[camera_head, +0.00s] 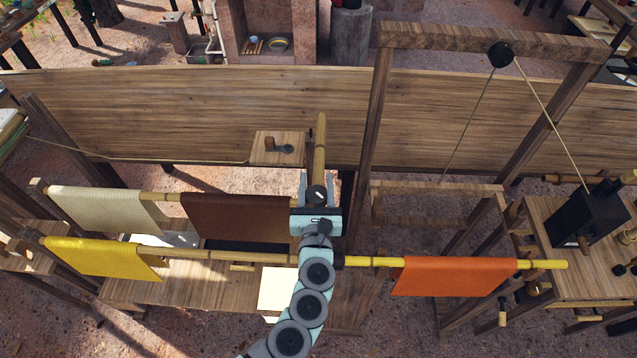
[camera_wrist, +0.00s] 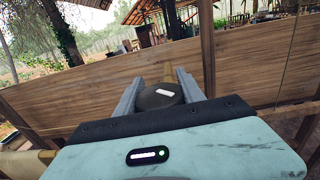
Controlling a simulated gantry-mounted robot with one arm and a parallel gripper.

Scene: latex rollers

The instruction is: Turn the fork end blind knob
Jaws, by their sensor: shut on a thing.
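A dark round knob (camera_head: 317,193) with a small white mark on its face shows in the head view at the near end of a bamboo pole (camera_head: 320,140). In the wrist view the knob (camera_wrist: 155,98) sits between the two grey fingers, its white mark lying roughly crosswise. My gripper (camera_head: 317,188) is shut on the knob, one finger on each side. The underside of the knob and its joint to the pole are hidden.
A brown cloth (camera_head: 240,215) and a cream cloth (camera_head: 105,215) hang on a pole to the left. A lower pole carries a yellow cloth (camera_head: 95,257) and an orange cloth (camera_head: 455,276). A wooden frame (camera_head: 378,130) stands right; a long plank wall (camera_head: 220,115) runs behind.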

